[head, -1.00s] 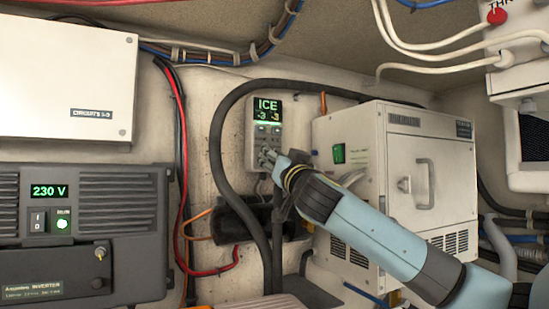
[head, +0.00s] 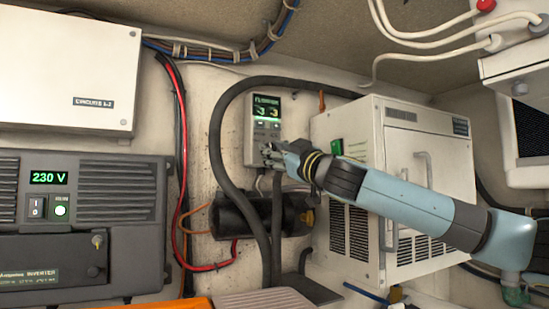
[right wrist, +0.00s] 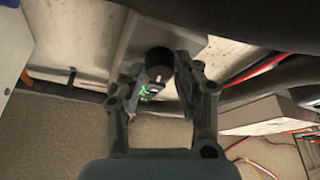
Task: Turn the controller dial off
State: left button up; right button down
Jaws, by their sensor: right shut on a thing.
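The controller (head: 252,128) is a narrow grey box on the back wall. It has a lit green display (head: 267,106) and small buttons below it; the top line is too small to read surely. My right gripper (head: 270,155) is at the controller's lower front and covers the dial there in the head view. In the right wrist view the dial (right wrist: 159,58) is a dark round knob between the fingertips of my right gripper (right wrist: 160,70), which is shut on it. The dial's pointer and markings cannot be made out. My left gripper is not in view.
A thick black hose (head: 216,130) loops around the controller. A white cabinet with a handle (head: 400,140) stands to the right, behind my right arm. A dark inverter (head: 95,205) reading 230 V is at left, and a black cylinder (head: 232,213) lies below the controller.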

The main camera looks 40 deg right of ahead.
jog(key=n+g+y, duration=0.1)
jog(key=n, duration=0.3)
jog(key=n+g+y, duration=0.1)
jog(key=n, duration=0.3)
jog(key=n+g+y+b, duration=0.1)
jog(key=n, duration=0.3)
jog(key=shift+d+r+y, duration=0.15)
jog(key=shift+y, duration=0.25)
jog(key=shift+n, duration=0.3)
jog(key=c, duration=1)
grip_release()
jog(key=shift+o, duration=0.2)
jog(key=shift+r, duration=0.1)
